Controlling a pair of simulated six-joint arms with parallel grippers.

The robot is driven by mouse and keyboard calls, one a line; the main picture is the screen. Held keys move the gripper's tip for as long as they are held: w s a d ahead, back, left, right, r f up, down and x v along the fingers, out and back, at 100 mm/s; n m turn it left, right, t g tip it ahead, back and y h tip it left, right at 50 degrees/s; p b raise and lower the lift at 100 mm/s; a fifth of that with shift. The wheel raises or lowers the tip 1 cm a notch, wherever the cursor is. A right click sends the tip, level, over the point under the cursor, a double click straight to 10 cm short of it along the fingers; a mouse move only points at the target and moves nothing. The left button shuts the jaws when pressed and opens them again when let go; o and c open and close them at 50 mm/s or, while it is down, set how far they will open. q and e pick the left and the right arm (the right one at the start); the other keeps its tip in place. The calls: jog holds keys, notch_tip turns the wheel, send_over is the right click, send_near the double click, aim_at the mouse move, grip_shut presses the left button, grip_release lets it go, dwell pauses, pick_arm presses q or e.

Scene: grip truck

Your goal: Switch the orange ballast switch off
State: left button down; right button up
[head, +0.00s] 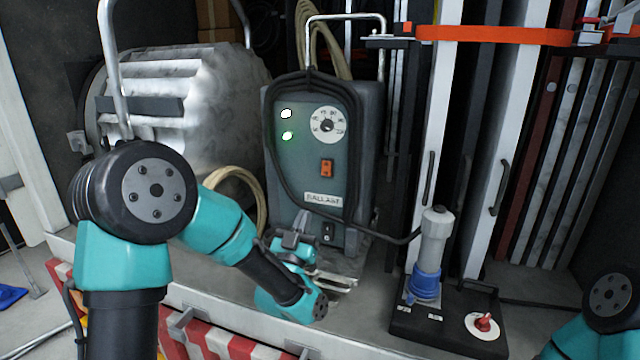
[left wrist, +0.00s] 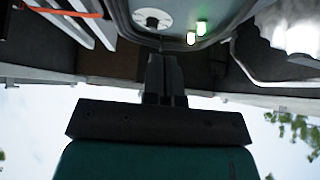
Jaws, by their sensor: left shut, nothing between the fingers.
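The orange ballast switch (head: 326,168) is a small rocker on the front of the grey ballast box (head: 302,172), above the BALLAST label (head: 323,199). Its on or off position is too small to tell. My left gripper (head: 345,282) is low in front of the box, below and apart from the switch. In the left wrist view my left gripper (left wrist: 164,68) is shut and empty. That upside-down view shows the box's dial (left wrist: 152,19) and lights, but not the switch. My right gripper is out of view; only part of its arm shows.
The box has a white light (head: 286,113), a green light (head: 287,136) and a black cable looped over its front. A small black switch (head: 328,233) is below the label. A black base (head: 450,325) with a blue connector and red knob stands to the right.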

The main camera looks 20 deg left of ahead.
aim_at(324, 172)
pick_arm(q)
jog(key=x, duration=0.3)
jog(key=f+x, duration=0.1)
jog(key=x, duration=0.3)
jog(key=w+x, duration=0.1)
jog(key=x, duration=0.3)
jog(key=shift+w+d+f, duration=0.1)
jog(key=shift+w+f, duration=0.05)
jog(key=shift+f, duration=0.15)
jog(key=shift+w, duration=0.65)
jog(key=shift+w+d+f, duration=0.1)
jog(key=shift+d, duration=0.05)
